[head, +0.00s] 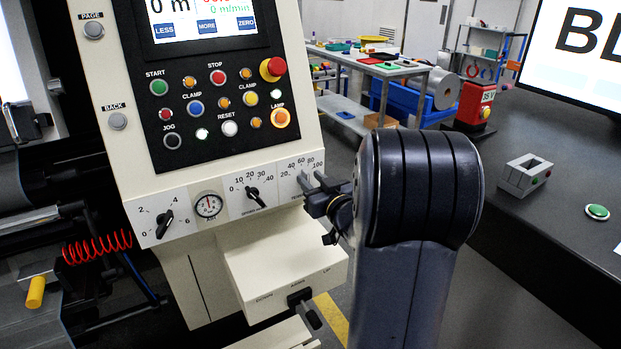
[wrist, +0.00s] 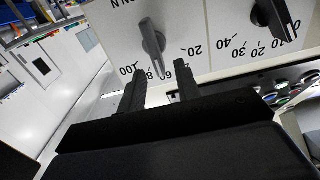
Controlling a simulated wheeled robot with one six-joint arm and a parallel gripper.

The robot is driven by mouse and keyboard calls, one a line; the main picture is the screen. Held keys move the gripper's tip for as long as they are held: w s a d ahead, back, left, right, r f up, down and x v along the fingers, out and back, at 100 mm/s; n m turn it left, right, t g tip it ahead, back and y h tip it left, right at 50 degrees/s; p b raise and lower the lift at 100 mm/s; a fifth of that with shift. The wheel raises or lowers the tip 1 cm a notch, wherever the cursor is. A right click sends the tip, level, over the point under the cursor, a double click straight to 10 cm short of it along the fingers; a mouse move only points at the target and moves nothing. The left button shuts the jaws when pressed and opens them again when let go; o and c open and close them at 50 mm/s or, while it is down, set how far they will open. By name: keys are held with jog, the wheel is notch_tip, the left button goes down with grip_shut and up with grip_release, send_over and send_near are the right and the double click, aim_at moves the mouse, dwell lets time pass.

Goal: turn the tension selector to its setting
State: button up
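The tension selector is a dark pointer knob (wrist: 152,45) on a white panel with a scale from 20 to 100. In the wrist view its narrow end points down between the 60 and 80 marks. My gripper (wrist: 160,75) is open, its two black fingers spread to either side of the pointer's lower end with gaps showing. I cannot tell how deep the fingertips reach or whether they touch the panel.
A second pointer knob (head: 256,197) with a 0 to 40 scale sits left of the selector, then a gauge (head: 208,205) and another knob (head: 165,223). Buttons fill the black panel (head: 210,100) above. A ledge with a black lever (head: 303,303) lies below.

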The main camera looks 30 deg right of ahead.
jog(key=shift+w, duration=0.6)
grip_shut()
